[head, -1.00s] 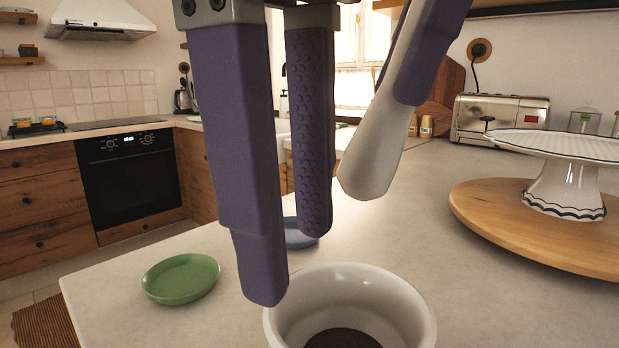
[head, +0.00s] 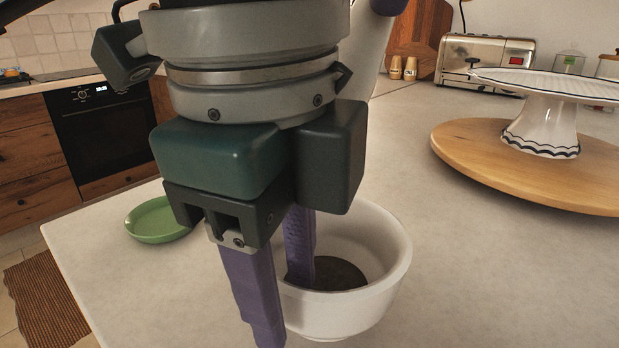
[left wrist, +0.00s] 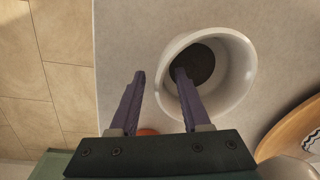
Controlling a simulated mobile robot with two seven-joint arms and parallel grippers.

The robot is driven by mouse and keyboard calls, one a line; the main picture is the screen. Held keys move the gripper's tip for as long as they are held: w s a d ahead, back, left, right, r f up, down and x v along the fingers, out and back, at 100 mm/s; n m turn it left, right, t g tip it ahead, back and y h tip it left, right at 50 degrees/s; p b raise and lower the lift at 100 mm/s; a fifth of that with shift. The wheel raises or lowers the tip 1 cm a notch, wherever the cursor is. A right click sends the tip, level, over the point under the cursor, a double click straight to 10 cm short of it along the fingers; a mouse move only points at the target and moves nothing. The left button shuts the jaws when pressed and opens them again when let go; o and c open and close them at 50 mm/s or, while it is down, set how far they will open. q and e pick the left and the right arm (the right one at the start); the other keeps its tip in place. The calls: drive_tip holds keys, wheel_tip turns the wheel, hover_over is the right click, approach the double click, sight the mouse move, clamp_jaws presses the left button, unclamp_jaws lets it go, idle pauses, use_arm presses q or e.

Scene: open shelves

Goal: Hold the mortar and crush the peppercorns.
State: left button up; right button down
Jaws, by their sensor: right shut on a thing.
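The white mortar (head: 385,262) stands on the counter, with a dark layer of peppercorns (head: 348,274) at its bottom; both also show in the left wrist view, the mortar (left wrist: 243,62) and the peppercorns (left wrist: 203,62). My left gripper (head: 284,312) points down and is open astride the mortar's near-left wall. One purple finger is outside the bowl and the other inside. The left wrist view shows the rim between the fingers (left wrist: 159,75), with no clear contact. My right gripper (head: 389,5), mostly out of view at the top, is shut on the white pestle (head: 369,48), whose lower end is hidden.
A green plate (head: 156,221) lies at the left counter edge. A round wooden stand (head: 470,160) with a white cake stand (head: 541,130) is at the right. A toaster (head: 484,65) stands behind. The counter right of the mortar is clear.

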sight(362, 21)
use_arm(q)
clamp_jaws()
idle(1.0)
use_arm(e)
drive_tip(key=shift+w+a+f+h, duration=0.15)
drive_tip(key=shift+a+f+h, duration=0.55)
drive_tip(key=shift+a+f, duration=0.3)
drive_tip(key=shift+d+f, duration=0.1)
drive_tip(key=shift+d+f+h, duration=0.15)
drive_tip(key=shift+f+h, duration=0.15)
drive_tip(key=shift+f, duration=0.15)
wheel_tip(362, 21, down, 10)
drive_tip(key=shift+f, duration=0.15)
